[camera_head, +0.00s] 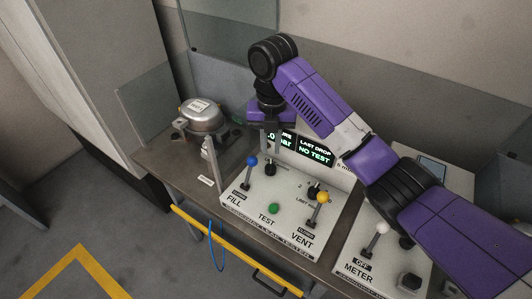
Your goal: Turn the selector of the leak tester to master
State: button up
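The leak tester (245,205) is a pale sloped panel on the bench. Its dark selector knob (314,188) sits at the right of the panel, partly behind the yellow-balled VENT lever (323,198). A small label that seems to read UNIT is by the selector; its pointer is too small to read. My gripper (270,150) points down over the upper left of the panel, left of the selector and apart from it. A dark fitting (270,168) shows just below the fingers; I cannot tell whether they touch it or how far apart they are.
A blue-balled FILL lever (252,161) and green TEST button (273,208) are on the panel. The display (314,153) reads NO TEST. A metal compressor (203,116) stands left. A METER box (354,249) with a white-balled lever (382,227) stands right, under my arm.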

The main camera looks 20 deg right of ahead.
aim_at(271, 167)
notch_tip(271, 167, down, 8)
jog(key=shift+r+p, duration=0.25)
jog(key=shift+p, duration=0.05)
grip_shut()
